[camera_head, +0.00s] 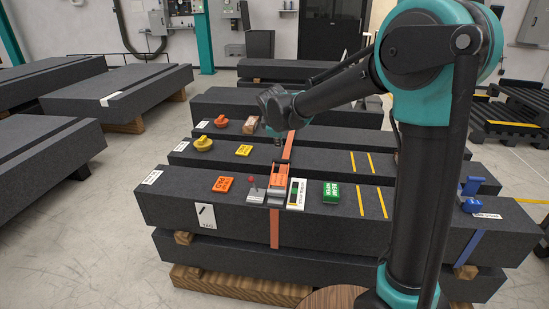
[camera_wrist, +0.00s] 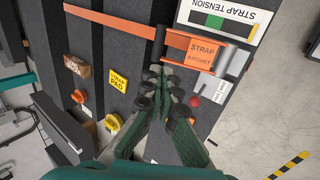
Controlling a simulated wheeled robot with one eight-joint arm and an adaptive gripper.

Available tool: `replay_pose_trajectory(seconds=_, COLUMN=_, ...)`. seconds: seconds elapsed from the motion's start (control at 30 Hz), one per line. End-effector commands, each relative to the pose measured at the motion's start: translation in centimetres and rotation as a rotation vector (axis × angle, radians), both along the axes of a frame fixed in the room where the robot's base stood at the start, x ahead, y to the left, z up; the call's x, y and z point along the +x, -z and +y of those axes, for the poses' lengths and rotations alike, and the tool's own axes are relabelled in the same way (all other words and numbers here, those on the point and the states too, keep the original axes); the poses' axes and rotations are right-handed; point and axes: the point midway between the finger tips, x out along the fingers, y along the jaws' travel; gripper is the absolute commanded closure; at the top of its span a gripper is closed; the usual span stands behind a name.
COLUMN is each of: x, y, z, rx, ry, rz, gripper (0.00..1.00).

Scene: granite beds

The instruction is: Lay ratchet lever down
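The strap ratchet's orange lever (camera_head: 279,174) stands raised over its grey base (camera_head: 276,199) on the front granite beam. In the wrist view the lever's orange labelled face (camera_wrist: 204,54) reads "STRAP RATCHET", with a dark crossbar (camera_wrist: 158,46) at its left end. My gripper (camera_head: 278,141) is above and behind the lever in the head view. In the wrist view my gripper's fingertips (camera_wrist: 159,76) are close together, just below the crossbar in the picture. They appear shut, with nothing seen held. Contact with the crossbar cannot be told.
A red-knobbed lever (camera_head: 253,189) stands left of the ratchet. A strap tension gauge (camera_head: 297,193) and a green block (camera_head: 331,192) lie right of it. An orange strap (camera_head: 274,228) runs down the beam front. A blue ratchet (camera_head: 471,195) sits far right.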

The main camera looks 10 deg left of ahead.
Motion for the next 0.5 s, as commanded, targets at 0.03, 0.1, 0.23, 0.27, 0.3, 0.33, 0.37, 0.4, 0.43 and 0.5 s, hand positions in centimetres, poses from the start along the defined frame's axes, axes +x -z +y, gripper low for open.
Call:
replay_pose_trajectory(seconds=0.03, x=0.1, y=0.0, z=0.0, rx=-0.011, ry=-0.012, rz=-0.005, gripper=1.0)
replay_pose_trajectory(seconds=0.1, x=0.3, y=0.3, z=-0.1, rx=-0.016, ry=-0.016, rz=-0.006, gripper=1.0)
replay_pose_trajectory(seconds=0.23, x=1.3, y=1.8, z=-0.1, rx=-0.014, ry=-0.014, rz=-0.006, gripper=1.0)
replay_pose_trajectory(seconds=0.27, x=1.5, y=2.2, z=-0.1, rx=-0.014, ry=-0.014, rz=-0.006, gripper=1.0)
replay_pose_trajectory(seconds=0.3, x=2.0, y=2.8, z=-0.1, rx=-0.014, ry=-0.014, rz=-0.006, gripper=1.0)
replay_pose_trajectory(seconds=0.33, x=2.3, y=3.3, z=-0.1, rx=-0.014, ry=-0.014, rz=-0.006, gripper=1.0)
replay_pose_trajectory(seconds=0.37, x=2.6, y=3.8, z=-0.1, rx=-0.014, ry=-0.014, rz=-0.006, gripper=1.0)
replay_pose_trajectory(seconds=0.4, x=3.1, y=4.5, z=-0.2, rx=-0.013, ry=-0.013, rz=-0.006, gripper=1.0)
replay_pose_trajectory(seconds=0.43, x=3.3, y=4.9, z=-0.2, rx=-0.013, ry=-0.013, rz=-0.006, gripper=1.0)
replay_pose_trajectory(seconds=0.5, x=4.1, y=6.0, z=-0.2, rx=-0.012, ry=-0.013, rz=-0.006, gripper=1.0)
